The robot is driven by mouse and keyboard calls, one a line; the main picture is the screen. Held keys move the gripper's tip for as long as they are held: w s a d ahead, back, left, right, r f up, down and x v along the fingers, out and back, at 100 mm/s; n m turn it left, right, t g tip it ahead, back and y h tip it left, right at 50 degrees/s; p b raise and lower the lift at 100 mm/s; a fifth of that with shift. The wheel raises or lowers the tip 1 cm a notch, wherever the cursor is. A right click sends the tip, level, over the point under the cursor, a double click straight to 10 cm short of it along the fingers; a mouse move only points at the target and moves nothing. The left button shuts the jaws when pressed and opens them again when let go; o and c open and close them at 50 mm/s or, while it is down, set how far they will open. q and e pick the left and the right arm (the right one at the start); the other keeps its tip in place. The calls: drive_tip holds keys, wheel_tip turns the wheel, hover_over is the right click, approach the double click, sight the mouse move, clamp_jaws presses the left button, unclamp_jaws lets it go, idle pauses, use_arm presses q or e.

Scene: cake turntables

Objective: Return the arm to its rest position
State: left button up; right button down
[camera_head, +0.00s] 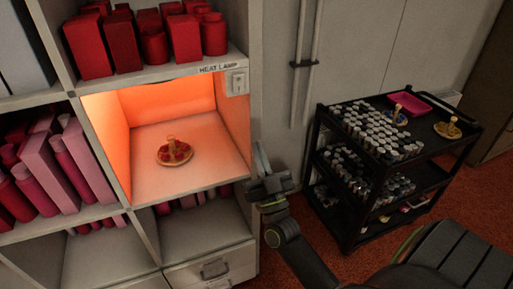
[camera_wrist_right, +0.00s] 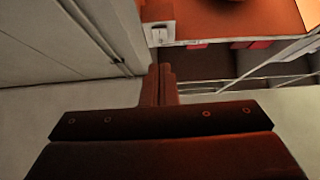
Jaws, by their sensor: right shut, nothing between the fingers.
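My right gripper (camera_head: 262,160) is shut and empty. In the head view it stands upright just right of the lit heat lamp compartment (camera_head: 190,135), near the shelf's right side wall. Its closed fingers (camera_wrist_right: 158,85) also show in the right wrist view, pointing toward the shelf with nothing between them. My right arm comes in from the lower right of the head view. A small round turntable with a red patterned top and a tan knob (camera_head: 174,152) stands on the floor of the lit compartment. My left gripper is not in view.
The shelf holds red and pink boxes and cylinders (camera_head: 125,40). A switch (camera_head: 238,83) is on its right edge. A black cart (camera_head: 345,215) at the right carries many small jars, a pink tray (camera_head: 408,103) and two knobbed turntables (camera_head: 447,129). Red carpet (camera_head: 285,265) lies between shelf and cart.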

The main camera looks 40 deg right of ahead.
drive_tip(key=shift+r, duration=0.1)
idle(0.4)
wheel_tip(320, 180, down, 22)
drive_tip(key=w+n+g+y, duration=0.2)
drive_tip(key=n+g+y, duration=0.1)
drive_tip(key=g, duration=0.3)
drive_tip(key=s+f+g+y, duration=0.1)
drive_tip(key=s+f+g, duration=0.2)
drive_tip(key=f, duration=0.6)
drive_tip(key=s+f+g, duration=0.3)
drive_tip(key=f, duration=0.6)
drive_tip(key=s+f+g, duration=0.6)
drive_tip(key=s+f, duration=0.8)
drive_tip(key=s+f+g, duration=0.3)
drive_tip(key=s+f, duration=0.1)
drive_tip(key=s, duration=0.7)
drive_tip(key=s+f+m+g, duration=0.1)
drive_tip(key=s+f+g, duration=0.2)
drive_tip(key=s, duration=0.8)
wheel_tip(320, 180, down, 2)
drive_tip(key=shift+a+f+y+p, duration=0.1)
drive_tip(key=shift+a+y+p, duration=0.3)
drive_tip(key=shift+p, duration=0.05)
